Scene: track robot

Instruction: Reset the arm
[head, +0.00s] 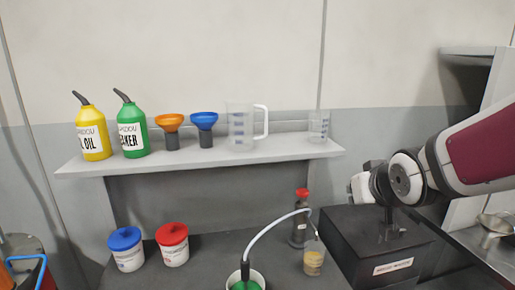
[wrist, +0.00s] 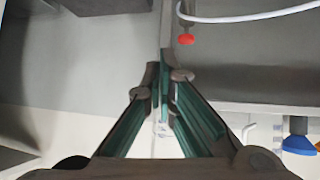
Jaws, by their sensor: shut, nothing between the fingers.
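My arm (head: 470,160) comes in from the right in the head view. Its wrist end hangs above the black box (head: 375,240), apart from the shelf. In the wrist view my gripper (wrist: 166,72) has its two green-sided fingers drawn together at the tips, with nothing between them. In the head view the fingers cannot be made out clearly.
A wall shelf (head: 200,160) holds yellow and green bottles, two funnels, a jug and a beaker. On the dark bench are blue-lidded (head: 127,249) and red-lidded (head: 173,245) tubs, a red-capped bottle (head: 301,218), a small cup (head: 313,260) and a curved white tube (head: 270,229).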

